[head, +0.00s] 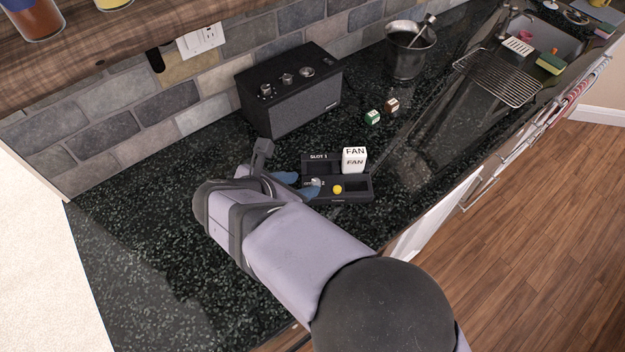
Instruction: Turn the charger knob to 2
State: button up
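A low black unit (352,196) lies on the dark counter, with a panel marked "SLOT 1" (319,157) at its back left. A white block (354,160) marked "FAN" stands at its back right. A round yellow piece (337,189) sits on its front part. A small pale knob-like part (317,183) shows at the unit's left; its setting is too small to read. My gripper (299,186) is at the unit's left end, its blue fingertips close to that pale part. My wrist hides much of the gripper, and I cannot tell whether the fingers touch or grip anything.
A black speaker (308,107) stands behind the unit against the brick wall. A green die (372,117) and a brown die (392,104) lie behind it to the right. A metal bucket (409,58), a wire rack (497,78) and a sink are farther right. The left counter is clear.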

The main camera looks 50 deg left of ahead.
aim_at(315, 181)
jog(key=shift+p+x, duration=0.9)
jog(key=shift+x, duration=2.35)
jog(key=shift+c, duration=0.6)
grip_shut()
